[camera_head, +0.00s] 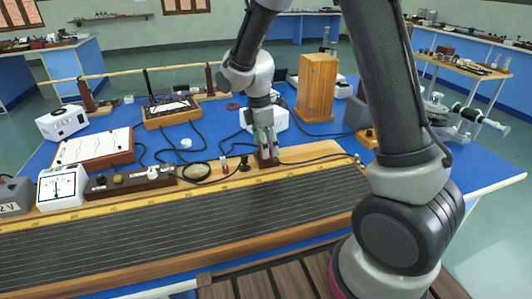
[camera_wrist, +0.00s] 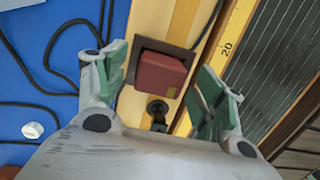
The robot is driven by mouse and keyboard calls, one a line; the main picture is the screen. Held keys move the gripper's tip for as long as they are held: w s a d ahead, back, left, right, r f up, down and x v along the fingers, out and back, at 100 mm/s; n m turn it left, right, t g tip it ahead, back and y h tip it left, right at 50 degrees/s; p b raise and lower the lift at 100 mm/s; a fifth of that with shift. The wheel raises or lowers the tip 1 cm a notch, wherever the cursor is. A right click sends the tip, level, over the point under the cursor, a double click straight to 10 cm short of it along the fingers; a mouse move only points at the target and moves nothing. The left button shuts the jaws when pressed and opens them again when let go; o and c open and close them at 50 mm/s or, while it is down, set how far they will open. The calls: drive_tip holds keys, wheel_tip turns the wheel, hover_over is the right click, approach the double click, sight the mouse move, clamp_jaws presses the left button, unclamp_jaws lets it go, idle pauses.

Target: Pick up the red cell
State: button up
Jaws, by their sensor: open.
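The red cell (camera_wrist: 160,74) is a dull red block in the wrist view. It stands on a dark brown square base on a light wooden strip. In the head view the cell (camera_head: 268,157) shows as a small dark red block behind the slatted board, partly covered by my fingers. My gripper (camera_head: 264,137) points down at it from above. In the wrist view my gripper (camera_wrist: 163,68) is open, with one green-padded finger on each side of the cell. Gaps show between the pads and the cell, so it is not gripped.
A small black knob (camera_wrist: 157,109) stands beside the cell. The long slatted board with a yellow scale (camera_head: 190,220) lies in front. A wooden box (camera_head: 318,87) stands behind to the right. A white meter (camera_head: 62,187) is at the left. Black cables lie on the blue table.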

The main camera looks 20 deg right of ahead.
drive_tip(key=shift+f, duration=0.4)
drive_tip(key=c, duration=1.2)
